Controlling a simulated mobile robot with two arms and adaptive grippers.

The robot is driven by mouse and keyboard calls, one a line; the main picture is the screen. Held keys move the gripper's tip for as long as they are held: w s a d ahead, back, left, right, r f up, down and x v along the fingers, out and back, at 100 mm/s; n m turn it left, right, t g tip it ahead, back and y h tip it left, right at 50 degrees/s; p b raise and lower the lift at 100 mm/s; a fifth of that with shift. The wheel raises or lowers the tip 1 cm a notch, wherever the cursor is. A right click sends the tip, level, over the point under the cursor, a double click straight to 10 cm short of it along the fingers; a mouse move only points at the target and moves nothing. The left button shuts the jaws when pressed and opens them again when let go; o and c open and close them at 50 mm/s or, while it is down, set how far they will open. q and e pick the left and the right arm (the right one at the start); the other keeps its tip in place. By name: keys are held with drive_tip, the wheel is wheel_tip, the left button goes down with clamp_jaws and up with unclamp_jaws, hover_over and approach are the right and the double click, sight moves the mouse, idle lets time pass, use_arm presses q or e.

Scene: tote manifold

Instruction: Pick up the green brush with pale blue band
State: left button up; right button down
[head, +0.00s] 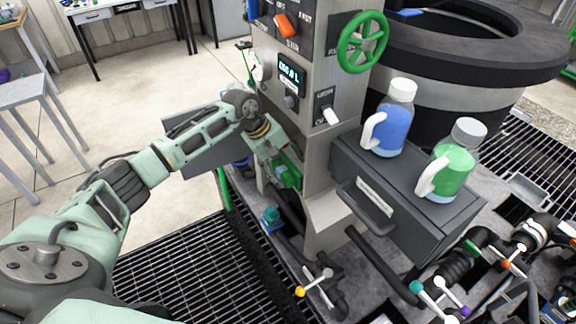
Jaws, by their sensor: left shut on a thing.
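My left arm comes in from the left, and its gripper (283,168) is beside the grey control column, at the mouth of an open compartment. The gripper is shut on a green thing (290,176) that looks like the green brush. Most of it is hidden by the fingers and the column edge, and I cannot make out a pale blue band. My right gripper is not in view.
The grey column (325,170) stands close on the right of my gripper. A drawer unit (400,185) carries a blue bottle (393,130) and a green bottle (452,165). A teal-topped part (272,217) sits below the gripper. Pipes and valves fill the lower right.

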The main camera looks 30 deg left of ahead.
sight(277, 168)
use_arm(q)
drive_tip(key=o, duration=1.3)
drive_tip(key=shift+w+d+f, duration=0.1)
drive_tip(key=shift+w+d, duration=0.1)
drive_tip(key=shift+d, duration=0.05)
drive_tip(key=shift+a, duration=0.1)
drive_tip(key=shift+r, duration=0.2)
drive_tip(key=v, duration=0.7)
drive_tip(key=shift+s+r, duration=0.1)
